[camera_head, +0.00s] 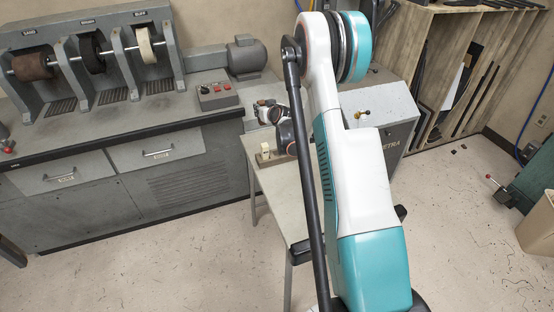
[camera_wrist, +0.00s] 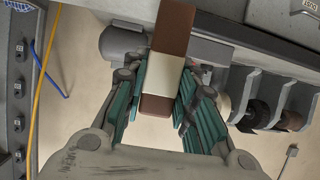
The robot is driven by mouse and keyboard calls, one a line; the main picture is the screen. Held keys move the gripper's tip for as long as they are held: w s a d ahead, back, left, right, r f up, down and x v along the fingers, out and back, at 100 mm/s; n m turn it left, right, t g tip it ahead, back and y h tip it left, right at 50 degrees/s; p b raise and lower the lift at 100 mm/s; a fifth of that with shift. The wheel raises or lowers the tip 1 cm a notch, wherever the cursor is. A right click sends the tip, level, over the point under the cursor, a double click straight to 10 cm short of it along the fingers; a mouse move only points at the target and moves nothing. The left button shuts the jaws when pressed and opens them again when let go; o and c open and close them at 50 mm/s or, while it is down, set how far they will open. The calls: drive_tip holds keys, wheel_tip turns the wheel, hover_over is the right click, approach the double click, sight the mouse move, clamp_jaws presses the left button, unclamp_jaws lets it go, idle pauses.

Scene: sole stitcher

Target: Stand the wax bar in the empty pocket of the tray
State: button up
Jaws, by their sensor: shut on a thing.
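In the wrist view the wax bar (camera_wrist: 163,73) is brown with a cream band around its middle. My gripper (camera_wrist: 160,92) is shut on it, with teal fingers on both sides at the band. The bar's brown ends stick out above and below the fingers. In the head view a small wooden tray (camera_head: 268,158) with a label sits on the narrow table's left part, with a cream piece standing in it. My arm hides much of the table, and my gripper and the bar are hard to make out there. The tray's pockets are too small to tell apart.
The narrow table (camera_head: 283,190) stands beside the grey bench (camera_head: 95,125) with its finishing wheels and motor (camera_head: 246,57). A grey machine (camera_head: 385,108) stands right of the table. Floor is free in front.

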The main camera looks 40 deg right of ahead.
drive_tip(key=d+f, duration=0.3)
drive_tip(key=d, duration=0.4)
drive_tip(key=shift+m+h, duration=0.3)
drive_tip(key=shift+s+d+f+b, duration=0.15)
drive_tip(key=shift+f+b, duration=1.6)
drive_tip(key=shift+f, duration=3.2)
drive_tip(key=shift+s+a+f+b, duration=0.15)
drive_tip(key=shift+f+b, duration=1.55)
drive_tip(key=shift+f, duration=3.25)
drive_tip(key=o, duration=1.1)
drive_tip(key=shift+d, duration=0.1)
drive_tip(key=shift+r, duration=0.1)
